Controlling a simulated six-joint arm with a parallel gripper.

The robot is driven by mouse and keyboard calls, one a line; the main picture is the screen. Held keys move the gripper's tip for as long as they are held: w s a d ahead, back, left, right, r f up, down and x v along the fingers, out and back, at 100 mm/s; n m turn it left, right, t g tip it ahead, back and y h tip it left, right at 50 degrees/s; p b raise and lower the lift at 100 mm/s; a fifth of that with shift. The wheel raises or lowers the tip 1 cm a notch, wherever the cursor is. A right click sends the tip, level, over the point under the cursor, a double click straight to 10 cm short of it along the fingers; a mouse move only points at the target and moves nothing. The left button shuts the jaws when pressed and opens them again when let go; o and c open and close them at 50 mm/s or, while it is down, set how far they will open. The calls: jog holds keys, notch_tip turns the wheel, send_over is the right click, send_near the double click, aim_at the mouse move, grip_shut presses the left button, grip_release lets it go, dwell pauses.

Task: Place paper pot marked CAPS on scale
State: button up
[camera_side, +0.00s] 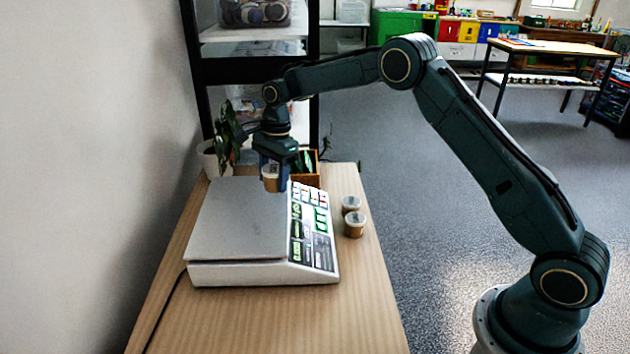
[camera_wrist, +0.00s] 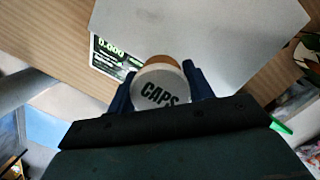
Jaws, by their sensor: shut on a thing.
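A small brown paper pot (camera_side: 271,180) hangs in my gripper (camera_side: 273,174). In the wrist view its pale lid reads CAPS (camera_wrist: 160,88), and the two blue fingers of my gripper (camera_wrist: 160,87) are shut on its sides. The scale (camera_side: 238,222) stands on the table with a bare grey plate and a sloped key panel on its right. The pot is over the far right part of the plate in the side view; I cannot tell the exact gap beneath it. In the wrist view the plate (camera_wrist: 205,30) is beyond the pot, and the lit display (camera_wrist: 110,48) is partly hidden.
Two more lidded pots (camera_side: 354,224) (camera_side: 350,204) stand on the table (camera_side: 300,318) right of the scale. A potted plant (camera_side: 226,140) and a wooden box (camera_side: 306,170) are behind it. A wall runs along the left. The table's front is clear except a cable.

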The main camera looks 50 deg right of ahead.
aim_at(275, 167)
jog(key=shift+w+a, duration=0.2)
jog(key=shift+f, duration=4)
jog(key=shift+f, duration=0.15)
jog(key=o, duration=1)
jog(key=shift+o, duration=0.2)
jog(key=r, duration=0.4)
jog(key=d+r, duration=0.1)
jog(key=r, duration=0.7)
jog(key=shift+d, duration=0.4)
jog(key=shift+r, duration=0.1)
